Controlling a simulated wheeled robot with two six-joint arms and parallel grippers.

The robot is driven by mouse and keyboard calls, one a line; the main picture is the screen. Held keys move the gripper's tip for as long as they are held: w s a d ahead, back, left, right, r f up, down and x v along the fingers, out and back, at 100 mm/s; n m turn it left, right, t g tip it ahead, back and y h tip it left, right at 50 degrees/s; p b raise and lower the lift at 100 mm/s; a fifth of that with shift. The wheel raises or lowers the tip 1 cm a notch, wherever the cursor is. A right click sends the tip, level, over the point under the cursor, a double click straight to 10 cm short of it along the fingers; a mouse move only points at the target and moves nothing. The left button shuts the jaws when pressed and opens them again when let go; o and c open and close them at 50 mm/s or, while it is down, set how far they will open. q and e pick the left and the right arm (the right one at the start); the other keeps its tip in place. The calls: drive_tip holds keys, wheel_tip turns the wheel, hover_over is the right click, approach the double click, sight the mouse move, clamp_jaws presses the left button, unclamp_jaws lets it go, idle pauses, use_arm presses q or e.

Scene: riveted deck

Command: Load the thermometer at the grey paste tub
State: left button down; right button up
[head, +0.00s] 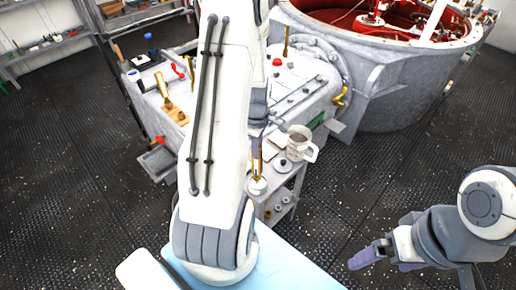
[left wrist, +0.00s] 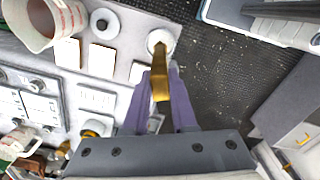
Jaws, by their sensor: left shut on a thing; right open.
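My left gripper (left wrist: 158,100) is shut on a slim brass-coloured rod, which I take for the thermometer (left wrist: 160,75). Its far end overlaps a small round white pot with a greyish inside, apparently the paste tub (left wrist: 161,38), at the cart's corner. I cannot tell whether the rod touches the paste. In the head view the thermometer (head: 260,163) stands about upright over the tub (head: 257,186), and my left gripper (head: 258,145) is partly hidden by my arm. My right gripper (head: 372,260) is open and empty over the floor at lower right.
A white jug with dark contents (head: 299,142) stands on the small cart (head: 283,188), near a round disc (head: 286,164) and flat pale cards. A grey machine bench (head: 310,92) with knobs and a large round tank (head: 395,100) lie beyond. The floor right of the cart is clear.

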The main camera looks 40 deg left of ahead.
idle(0.5)
use_arm(q)
wheel_tip(320, 180, up, 7)
drive_tip(key=p, duration=0.6)
drive_tip(key=shift+f, duration=0.1)
idle(0.7)
